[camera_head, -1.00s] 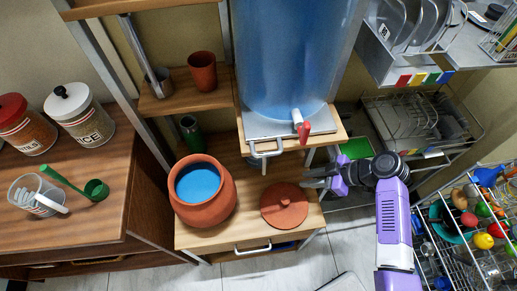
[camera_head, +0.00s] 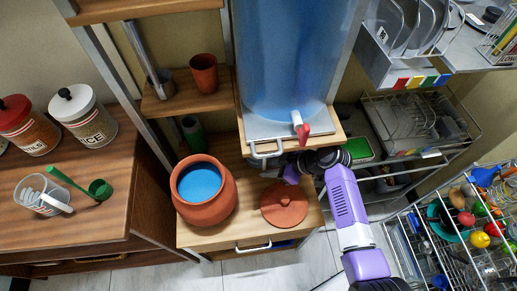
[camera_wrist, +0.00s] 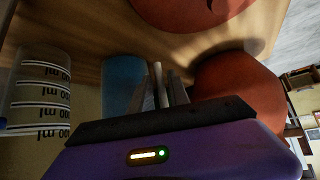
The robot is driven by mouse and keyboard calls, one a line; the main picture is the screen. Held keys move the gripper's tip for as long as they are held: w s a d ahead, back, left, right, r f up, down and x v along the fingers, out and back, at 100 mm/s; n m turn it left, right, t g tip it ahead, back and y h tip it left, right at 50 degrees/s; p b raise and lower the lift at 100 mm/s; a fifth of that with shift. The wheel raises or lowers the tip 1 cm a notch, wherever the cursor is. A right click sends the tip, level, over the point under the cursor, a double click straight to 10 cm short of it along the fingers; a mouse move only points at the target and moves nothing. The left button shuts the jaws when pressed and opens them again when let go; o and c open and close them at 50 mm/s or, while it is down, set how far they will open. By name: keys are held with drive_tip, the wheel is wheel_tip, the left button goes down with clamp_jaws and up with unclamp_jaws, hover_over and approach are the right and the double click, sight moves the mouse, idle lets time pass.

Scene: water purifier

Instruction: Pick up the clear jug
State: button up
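A clear jug with ml marks (camera_wrist: 40,90) shows at the left edge of the wrist view, partly cut off, its print upside down. A clear marked jug with a handle (camera_head: 43,195) also stands on the left wooden counter in the head view; I cannot tell whether both are the same jug. My gripper (camera_head: 283,166) is under the purifier shelf, above the clay lid, with its fingertips hidden there. In the wrist view its grey fingers (camera_wrist: 163,90) appear apart, with a pale upright between them; I see no jug held.
A clay pot of blue water (camera_head: 205,212) and a clay lid (camera_head: 284,205) occupy the low wooden table. The blue purifier tank (camera_head: 285,60) with a red tap (camera_head: 301,130) stands above my gripper.

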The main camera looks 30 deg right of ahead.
drive_tip(key=shift+x, duration=1.2)
clamp_jaws()
idle(0.4)
drive_tip(key=shift+w+r, duration=0.15)
